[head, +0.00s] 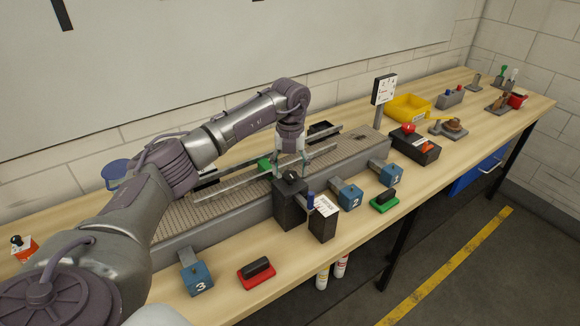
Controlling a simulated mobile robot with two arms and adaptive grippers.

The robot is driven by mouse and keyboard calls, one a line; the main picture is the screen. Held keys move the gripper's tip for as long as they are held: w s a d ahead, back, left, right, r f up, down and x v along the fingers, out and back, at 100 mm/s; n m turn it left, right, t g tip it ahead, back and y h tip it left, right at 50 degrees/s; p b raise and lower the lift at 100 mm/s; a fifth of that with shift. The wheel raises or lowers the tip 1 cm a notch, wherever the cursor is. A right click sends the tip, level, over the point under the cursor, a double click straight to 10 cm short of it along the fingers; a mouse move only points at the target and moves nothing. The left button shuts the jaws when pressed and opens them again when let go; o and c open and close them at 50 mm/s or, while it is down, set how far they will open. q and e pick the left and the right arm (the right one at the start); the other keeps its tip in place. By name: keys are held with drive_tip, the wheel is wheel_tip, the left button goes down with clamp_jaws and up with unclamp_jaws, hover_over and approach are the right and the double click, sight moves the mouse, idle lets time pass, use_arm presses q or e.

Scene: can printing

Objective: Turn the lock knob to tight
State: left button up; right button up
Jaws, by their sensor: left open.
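A dark box (289,207) stands at the front edge of the conveyor, with a small black knob (290,177) on its top. This looks like the lock knob; its markings are too small to read, so I cannot tell its setting. My left gripper (290,166) points down just above the knob, with its fingers open. I cannot tell whether the fingers touch the knob. My right gripper is not in view.
A second dark box (323,224) with a white label stands close on the right. Blue blocks numbered 2 (347,196) and 3 (197,278) sit along the front. A metal guide rail (230,184) runs over the conveyor (187,214). The front table strip is partly free.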

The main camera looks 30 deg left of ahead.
use_arm(q)
drive_tip(key=shift+f, duration=0.6)
drive_tip(key=c, duration=1.1)
drive_tip(key=shift+c, duration=0.2)
